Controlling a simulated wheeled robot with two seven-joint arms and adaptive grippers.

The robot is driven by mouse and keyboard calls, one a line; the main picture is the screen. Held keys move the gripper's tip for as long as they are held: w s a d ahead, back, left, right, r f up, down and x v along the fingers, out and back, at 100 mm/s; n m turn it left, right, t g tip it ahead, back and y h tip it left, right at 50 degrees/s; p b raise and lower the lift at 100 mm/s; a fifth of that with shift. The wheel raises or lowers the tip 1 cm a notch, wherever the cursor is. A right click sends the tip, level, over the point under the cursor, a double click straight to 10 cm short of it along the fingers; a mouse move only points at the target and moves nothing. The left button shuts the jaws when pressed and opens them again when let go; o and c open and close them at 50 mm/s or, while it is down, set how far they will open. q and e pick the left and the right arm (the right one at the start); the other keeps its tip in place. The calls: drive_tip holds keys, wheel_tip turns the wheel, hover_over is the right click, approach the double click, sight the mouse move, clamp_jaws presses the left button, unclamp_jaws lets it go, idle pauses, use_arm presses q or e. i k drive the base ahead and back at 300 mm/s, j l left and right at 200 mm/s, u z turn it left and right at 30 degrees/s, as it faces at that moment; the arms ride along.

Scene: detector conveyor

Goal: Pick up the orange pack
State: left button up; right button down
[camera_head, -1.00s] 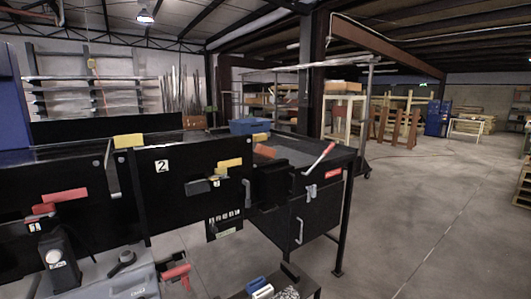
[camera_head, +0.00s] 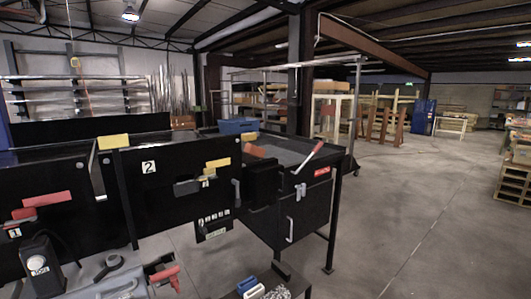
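A small orange-red item (camera_head: 254,151), which may be the orange pack, shows at the top edge of the black conveyor housing (camera_head: 140,190), right of the panel marked 2. It is small, and I cannot tell its exact shape or what it rests on. Neither of my grippers is clearly seen in the head view.
A blue bin (camera_head: 238,126) stands on the conveyor behind the orange-red item. A red-handled lever (camera_head: 308,158) rises at the conveyor's right end. A low dark stand with blue and white items (camera_head: 250,287) is in front. Open concrete floor (camera_head: 420,220) lies to the right.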

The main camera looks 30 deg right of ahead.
sight(258, 151)
drive_tip(key=i+l+z, duration=0.1)
drive_tip(key=l+z, duration=0.15)
drive_tip(key=l, duration=0.15)
drive_tip(key=i+l+z, duration=0.1)
drive_tip(key=l+z, duration=0.15)
drive_tip(key=l, duration=0.15)
drive_tip(key=i+l+z, duration=0.25)
drive_tip(key=l, duration=0.15)
drive_tip(key=i+l+z, duration=0.2)
drive_tip(key=l+z, duration=0.25)
drive_tip(key=i+l+z, duration=0.25)
drive_tip(key=z, duration=0.15)
drive_tip(key=i+l+z, duration=0.25)
drive_tip(key=z, duration=0.2)
drive_tip(key=i+l+z, duration=0.15)
drive_tip(key=i+z, duration=0.6)
drive_tip(key=i, duration=0.35)
drive_tip(key=i+l, duration=0.1)
drive_tip(key=i, duration=0.7)
drive_tip(key=i+u, duration=0.5)
drive_tip(key=i, duration=0.3)
drive_tip(key=i+u, duration=0.3)
drive_tip(key=i, duration=0.15)
drive_tip(key=i+l+u, duration=0.1)
drive_tip(key=i+u, duration=0.25)
drive_tip(key=i, duration=0.1)
